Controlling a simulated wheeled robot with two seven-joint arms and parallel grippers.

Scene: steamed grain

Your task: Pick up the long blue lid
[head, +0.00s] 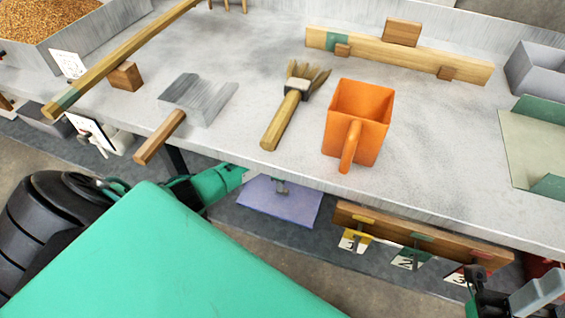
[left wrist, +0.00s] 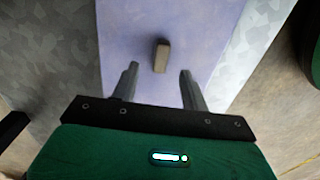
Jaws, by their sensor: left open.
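The long blue lid (head: 290,207) is a flat, pale violet-blue panel, low beneath the front edge of the worktop in the head view. The worktop hides its far part. A small handle (head: 281,187) stands up from it. In the left wrist view the lid (left wrist: 228,65) runs lengthwise and its block-shaped handle (left wrist: 162,55) lies just ahead of my left gripper (left wrist: 159,71). The left fingers are apart and empty, one to each side of the handle's line. My right gripper (head: 520,297) is at the bottom right corner of the head view, partly cut off.
The grey worktop (head: 260,140) overhangs the lid. On it are an orange scoop (head: 357,115), a brush (head: 285,108), a metal scraper (head: 198,98) and a long wooden stick (head: 130,50). A wooden rack with numbered tags (head: 420,237) is right of the lid.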

